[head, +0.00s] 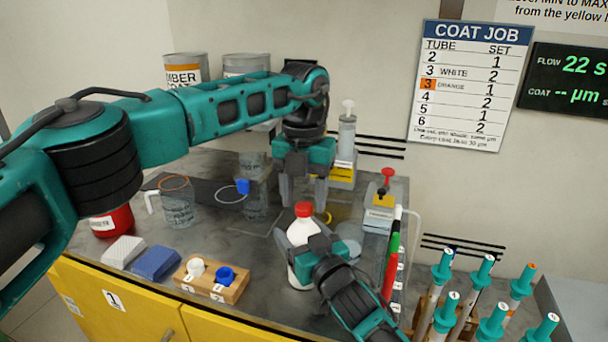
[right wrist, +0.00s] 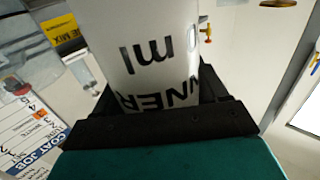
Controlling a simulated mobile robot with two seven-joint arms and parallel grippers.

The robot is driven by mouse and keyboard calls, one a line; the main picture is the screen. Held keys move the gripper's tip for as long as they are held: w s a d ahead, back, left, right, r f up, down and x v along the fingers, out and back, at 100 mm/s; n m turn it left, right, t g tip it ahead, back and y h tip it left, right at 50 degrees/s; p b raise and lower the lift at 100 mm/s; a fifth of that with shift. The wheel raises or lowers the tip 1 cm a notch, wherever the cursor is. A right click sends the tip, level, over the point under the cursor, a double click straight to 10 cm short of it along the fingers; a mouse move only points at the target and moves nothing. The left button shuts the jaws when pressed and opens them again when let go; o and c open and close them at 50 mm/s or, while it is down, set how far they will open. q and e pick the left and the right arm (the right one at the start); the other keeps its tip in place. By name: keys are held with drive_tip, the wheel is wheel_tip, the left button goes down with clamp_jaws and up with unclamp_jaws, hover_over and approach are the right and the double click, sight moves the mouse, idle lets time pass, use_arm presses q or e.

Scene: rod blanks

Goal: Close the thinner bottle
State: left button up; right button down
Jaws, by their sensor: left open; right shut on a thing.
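The thinner bottle (head: 302,229) is white and stands upright on the grey bench in the head view. Its red cap (head: 303,209) sits at the top of the neck; whether it is tight I cannot tell. My right gripper (head: 300,246) is shut around the bottle's body. In the right wrist view the white bottle (right wrist: 150,45) fills the space between the fingers, with the letters "NNER" partly showing. My left gripper (head: 303,194) is open, pointing down, with its fingers just above and to either side of the red cap.
A clear jar (head: 178,205) stands behind. Teal-topped tubes (head: 442,265) stand farther right.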

use_arm(q)
drive_tip(key=shift+f, duration=0.5)
clamp_jaws()
drive_tip(key=shift+o, duration=0.6)
unclamp_jaws()
wheel_tip(320, 180, up, 12)
idle(0.3)
use_arm(e)
unclamp_jaws()
